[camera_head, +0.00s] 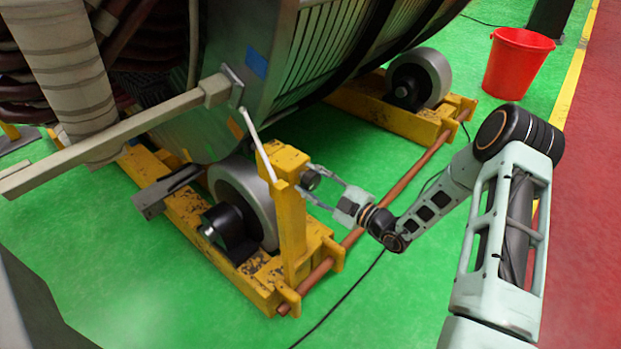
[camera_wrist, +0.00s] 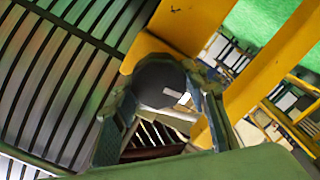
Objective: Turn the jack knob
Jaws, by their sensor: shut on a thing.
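The jack knob (camera_head: 311,180) is a dark round knob on the side of a yellow jack post (camera_head: 291,215) in the head view. It also shows in the wrist view as a dark grey disc (camera_wrist: 160,82) with a small white mark. My gripper (camera_head: 318,186) reaches it from the right, with its fingers on both sides of the knob. In the wrist view my gripper (camera_wrist: 163,100) is shut on the knob, one finger at its left and one at its right. The knob's far side is hidden.
The large grey stator (camera_head: 262,115) rests on yellow roller stands (camera_head: 185,210) with grey wheels (camera_head: 245,200). A copper-coloured rod (camera_head: 400,180) runs low between the stands. A red bucket (camera_head: 517,62) stands at the upper right. The green floor (camera_head: 370,305) is open in front, with a thin black cable.

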